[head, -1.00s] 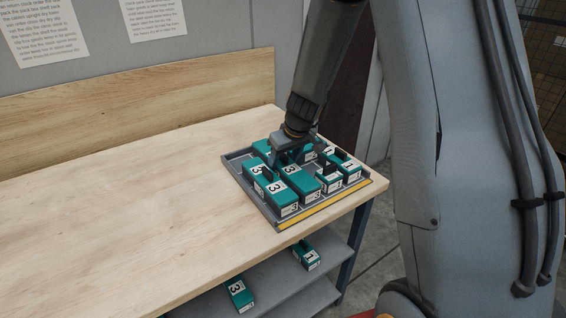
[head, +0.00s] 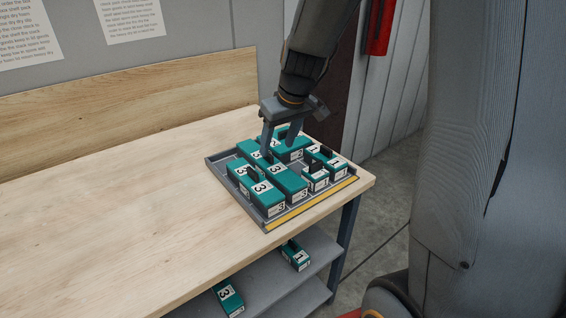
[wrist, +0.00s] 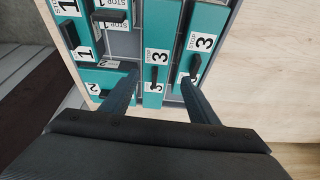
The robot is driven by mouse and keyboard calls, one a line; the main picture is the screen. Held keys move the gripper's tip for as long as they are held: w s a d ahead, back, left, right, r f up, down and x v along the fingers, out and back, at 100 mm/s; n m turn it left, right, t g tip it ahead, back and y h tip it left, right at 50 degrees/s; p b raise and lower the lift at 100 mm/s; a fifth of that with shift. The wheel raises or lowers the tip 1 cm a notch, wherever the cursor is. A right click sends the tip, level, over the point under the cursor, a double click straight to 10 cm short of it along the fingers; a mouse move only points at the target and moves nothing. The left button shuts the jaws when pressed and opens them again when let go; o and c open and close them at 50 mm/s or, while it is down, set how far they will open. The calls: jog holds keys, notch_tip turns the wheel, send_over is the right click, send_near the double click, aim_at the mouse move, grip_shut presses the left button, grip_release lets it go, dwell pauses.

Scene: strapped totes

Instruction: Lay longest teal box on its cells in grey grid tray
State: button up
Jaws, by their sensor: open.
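The grey grid tray (head: 215,168) sits at the right end of the workbench and holds several teal boxes with dark strap handles. The longest boxes bear a "3": one (head: 287,180) lies lengthwise mid-tray, with others beside it at the left. In the wrist view, a "3" box (wrist: 155,85) shows between my fingers, and another (wrist: 207,20) is at its right. I cannot tell which is the task's box. My gripper (head: 279,149) is open above the tray's back part, holding nothing; its fingers also show in the wrist view (wrist: 160,77).
Shorter "1" boxes (head: 338,166) stand in the tray's right part, near its yellow front edge strip (head: 312,204). An empty grey patch shows among the boxes. Below, a shelf holds a "3" box (head: 228,298) and a "1" box (head: 296,256). The bench's left is clear.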

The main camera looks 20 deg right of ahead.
jog(key=s+f+m+g, duration=0.1)
jog(key=s+f, duration=0.2)
jog(key=s, duration=0.6)
jog(key=s+a+f+m+g+h, duration=0.1)
jog(key=s+f+m, duration=0.1)
jog(key=s, duration=0.8)
jog(key=shift+a+f+g, duration=0.15)
jog(key=shift+f+g, duration=0.25)
jog(key=shift+f, duration=0.05)
